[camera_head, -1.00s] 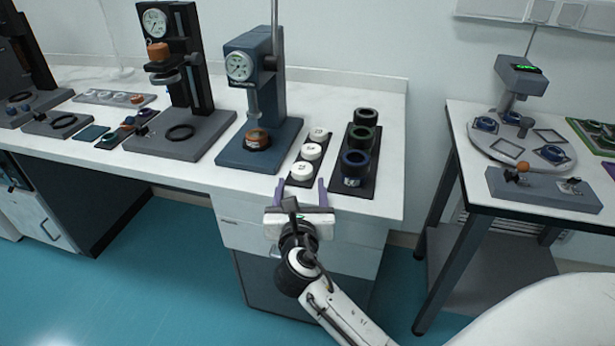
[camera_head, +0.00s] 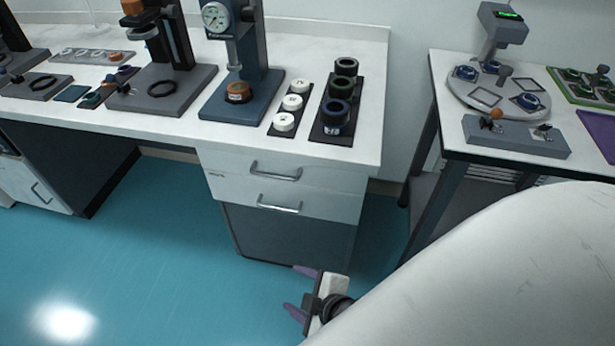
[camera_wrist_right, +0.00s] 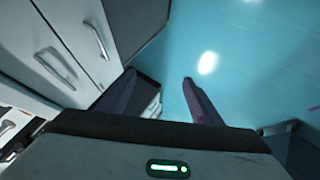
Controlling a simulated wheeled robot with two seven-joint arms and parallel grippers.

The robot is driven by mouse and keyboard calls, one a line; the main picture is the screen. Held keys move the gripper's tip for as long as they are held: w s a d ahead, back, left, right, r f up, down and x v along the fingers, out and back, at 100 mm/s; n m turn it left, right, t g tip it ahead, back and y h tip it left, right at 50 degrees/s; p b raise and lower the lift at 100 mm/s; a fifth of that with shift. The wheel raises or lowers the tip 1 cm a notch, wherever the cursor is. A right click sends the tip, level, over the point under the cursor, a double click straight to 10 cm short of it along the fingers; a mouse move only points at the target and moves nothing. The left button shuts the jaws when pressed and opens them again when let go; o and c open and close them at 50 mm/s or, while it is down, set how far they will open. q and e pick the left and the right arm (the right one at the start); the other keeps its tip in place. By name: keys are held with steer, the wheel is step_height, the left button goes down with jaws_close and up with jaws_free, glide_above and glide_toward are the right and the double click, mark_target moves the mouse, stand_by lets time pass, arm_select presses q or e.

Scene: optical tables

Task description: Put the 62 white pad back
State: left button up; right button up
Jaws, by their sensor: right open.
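Several white pads, one of them a white pad (camera_head: 284,122) at the front, sit in a row on a narrow black tray (camera_head: 273,131) on the white bench. The numbers on them are too small to read. My right gripper (camera_head: 290,290) is open and empty, low in front of the bench's drawers and far from the pads. Its two purple fingers also show apart in the right wrist view (camera_wrist_right: 158,95), with only floor and cabinet beyond. My left gripper is out of view.
A blue press (camera_head: 240,100) with a dial stands left of the pads. A black tray (camera_head: 330,137) of dark rings lies to their right. Drawer handles (camera_head: 275,171) stick out from the bench front. A second table (camera_head: 440,75) stands at right. The floor between is clear.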

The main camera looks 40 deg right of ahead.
steer(key=s+a+f+m+y, duration=0.1)
steer(key=s+m, duration=0.5)
steer(key=m, duration=0.1)
steer(key=shift+a+f+g+y, duration=0.3)
steer(key=shift+a+y, duration=0.1)
